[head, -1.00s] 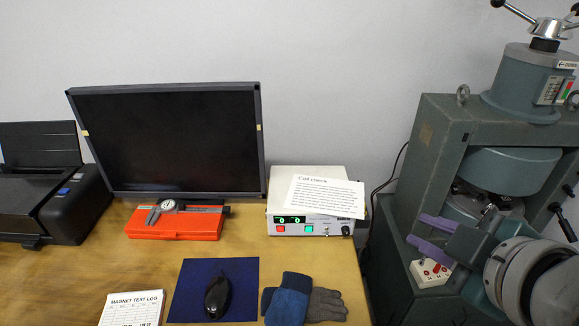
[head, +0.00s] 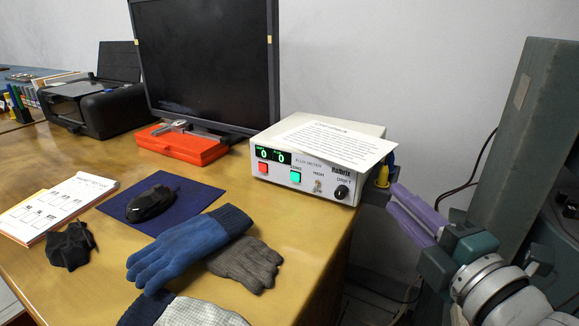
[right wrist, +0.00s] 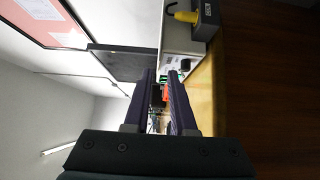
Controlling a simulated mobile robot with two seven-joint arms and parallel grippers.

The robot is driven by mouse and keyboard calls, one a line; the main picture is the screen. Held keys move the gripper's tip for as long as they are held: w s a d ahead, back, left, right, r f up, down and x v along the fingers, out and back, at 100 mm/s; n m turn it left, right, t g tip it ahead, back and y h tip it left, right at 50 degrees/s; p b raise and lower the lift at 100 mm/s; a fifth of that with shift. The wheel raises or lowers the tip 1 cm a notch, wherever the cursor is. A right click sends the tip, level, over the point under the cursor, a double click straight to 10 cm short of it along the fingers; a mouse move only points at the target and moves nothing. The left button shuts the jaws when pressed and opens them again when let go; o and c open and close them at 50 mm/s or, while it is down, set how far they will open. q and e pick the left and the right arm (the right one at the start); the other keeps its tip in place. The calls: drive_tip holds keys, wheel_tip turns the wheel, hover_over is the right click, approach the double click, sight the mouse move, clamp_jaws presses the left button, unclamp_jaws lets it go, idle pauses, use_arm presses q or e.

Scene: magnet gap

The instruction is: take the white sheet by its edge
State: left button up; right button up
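The white sheet (head: 335,143), printed with text, lies on top of the white control box (head: 320,187). Its right corner sticks out past the box's front right edge. My right gripper (head: 396,202), with purple fingers, is to the right of the box, below and a little right of that overhanging corner, apart from it. In the right wrist view its two fingers (right wrist: 160,72) stand apart with an empty gap between them, and the box (right wrist: 180,38) shows beyond. I cannot make out the sheet clearly in that view. My left gripper is not in view.
A yellow-handled item (head: 383,175) is in a grey holder at the box's right side. Blue and grey gloves (head: 190,245), a mouse (head: 150,203) on a blue mat and a monitor (head: 205,65) are on the table. A grey-green machine (head: 540,130) stands at right.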

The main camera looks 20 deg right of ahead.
sight(366, 171)
drive_tip(key=w+b, duration=0.1)
drive_tip(key=w, duration=0.3)
drive_tip(key=w+b, duration=0.2)
drive_tip(key=w, duration=0.1)
drive_tip(key=shift+w+d+f+b, duration=0.1)
drive_tip(key=shift+w+d+b, duration=0.1)
drive_tip(key=shift+w+b, duration=0.15)
drive_tip(key=shift+w+d, duration=0.15)
drive_tip(key=shift+w, duration=0.6)
drive_tip(key=shift+c, duration=0.6)
drive_tip(key=shift+c, duration=1.1)
clamp_jaws()
